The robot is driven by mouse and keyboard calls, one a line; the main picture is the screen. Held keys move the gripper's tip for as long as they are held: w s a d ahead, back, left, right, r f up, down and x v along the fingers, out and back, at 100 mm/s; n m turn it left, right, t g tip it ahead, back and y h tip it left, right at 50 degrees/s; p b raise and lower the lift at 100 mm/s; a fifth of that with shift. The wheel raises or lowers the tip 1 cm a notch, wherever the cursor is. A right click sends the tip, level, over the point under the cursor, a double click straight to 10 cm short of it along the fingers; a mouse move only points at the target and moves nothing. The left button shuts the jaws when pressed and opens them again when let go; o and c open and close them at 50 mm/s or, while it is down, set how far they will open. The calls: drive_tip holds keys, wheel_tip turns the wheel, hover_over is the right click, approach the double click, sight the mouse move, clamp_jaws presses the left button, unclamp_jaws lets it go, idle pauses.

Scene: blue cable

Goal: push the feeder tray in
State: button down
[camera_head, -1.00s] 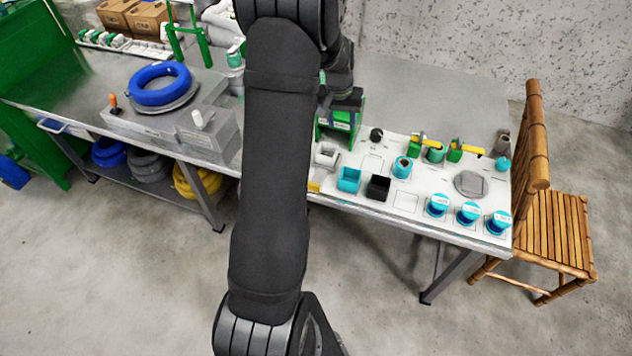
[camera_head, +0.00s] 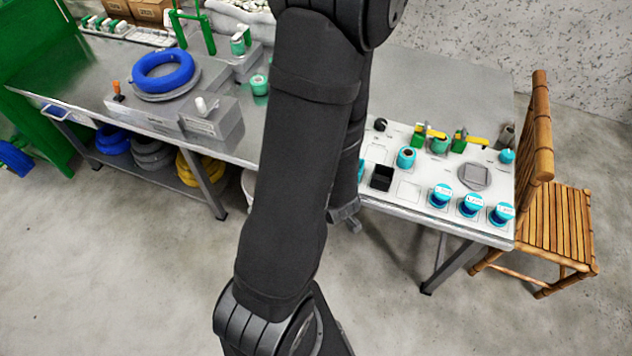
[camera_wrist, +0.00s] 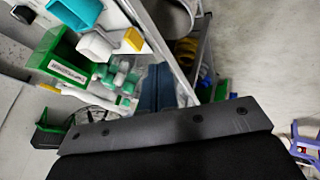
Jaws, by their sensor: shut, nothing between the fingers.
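My gripper (camera_head: 347,218) is shut and empty, low in front of the table's front edge in the head view. In the wrist view a dark plate of my gripper fills the bottom, and the fingertips cannot be made out. A green box with a white label (camera_wrist: 72,70), which seems to be the feeder, stands at the left in the wrist view. Several green and white pieces (camera_wrist: 122,78) show beside it, with the tray around them unclear. My gripper is apart from the box. In the head view my arm hides the feeder, and how far its tray sticks out cannot be told.
The white board (camera_head: 408,190) holds a black box (camera_head: 381,177), teal cups and labelled spools (camera_head: 440,195). A blue cable coil (camera_head: 163,78) lies at the left. A wooden chair (camera_head: 550,220) stands at the right. The floor before the table is clear.

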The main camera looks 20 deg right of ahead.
drive_tip(key=w+d+f, duration=0.3)
drive_tip(key=w+f, duration=0.5)
drive_tip(key=shift+w+d, duration=0.25)
drive_tip(key=shift+w, duration=0.1)
idle(0.4)
drive_tip(key=w+d, duration=0.9)
drive_tip(key=shift+w+d, duration=0.4)
drive_tip(key=shift+r, duration=0.1)
drive_tip(key=s+a, duration=0.3)
drive_tip(key=v, duration=1)
